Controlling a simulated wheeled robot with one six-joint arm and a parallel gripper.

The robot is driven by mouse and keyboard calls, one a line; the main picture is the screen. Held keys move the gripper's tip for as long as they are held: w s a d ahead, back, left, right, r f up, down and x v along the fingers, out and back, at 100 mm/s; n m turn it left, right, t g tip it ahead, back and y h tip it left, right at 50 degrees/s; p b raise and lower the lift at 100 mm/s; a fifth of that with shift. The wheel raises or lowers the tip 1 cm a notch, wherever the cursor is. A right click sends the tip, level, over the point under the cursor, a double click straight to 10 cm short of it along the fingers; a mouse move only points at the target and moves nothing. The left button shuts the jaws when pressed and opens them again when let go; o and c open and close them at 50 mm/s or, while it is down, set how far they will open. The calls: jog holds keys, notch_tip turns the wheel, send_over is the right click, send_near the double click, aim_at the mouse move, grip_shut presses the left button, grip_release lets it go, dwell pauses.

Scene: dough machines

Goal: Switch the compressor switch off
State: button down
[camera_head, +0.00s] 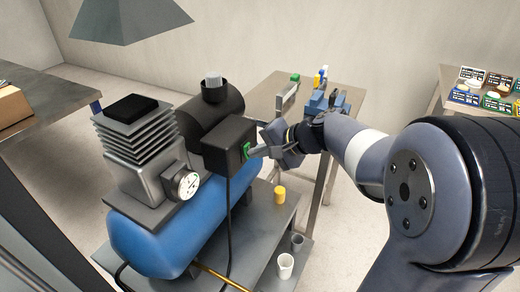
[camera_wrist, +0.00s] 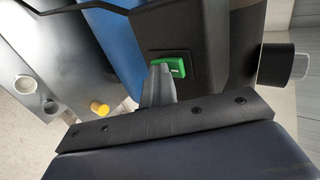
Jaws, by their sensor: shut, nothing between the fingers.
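The compressor (camera_head: 165,225) has a blue tank, a grey finned pump head and a black motor. It stands on a grey metal table. Its black switch box (camera_head: 225,140) carries a green rocker switch (camera_head: 246,150) on the right face. The green switch (camera_wrist: 170,66) also shows in the wrist view, set in a black plate. My gripper (camera_head: 256,152) is shut and empty, with its fingertips right at the switch. In the wrist view the gripper (camera_wrist: 160,68) covers the switch's left end. I cannot tell whether they touch.
A yellow cylinder (camera_head: 279,194) and white cup (camera_head: 285,266) stand on the compressor's table, right of the tank. A black cable hangs from the switch box. A side table (camera_head: 262,97) with small items stands behind my arm. A grey hood (camera_head: 130,20) hangs above.

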jog(key=shift+a+f, duration=0.15)
jog(key=shift+b, duration=0.7)
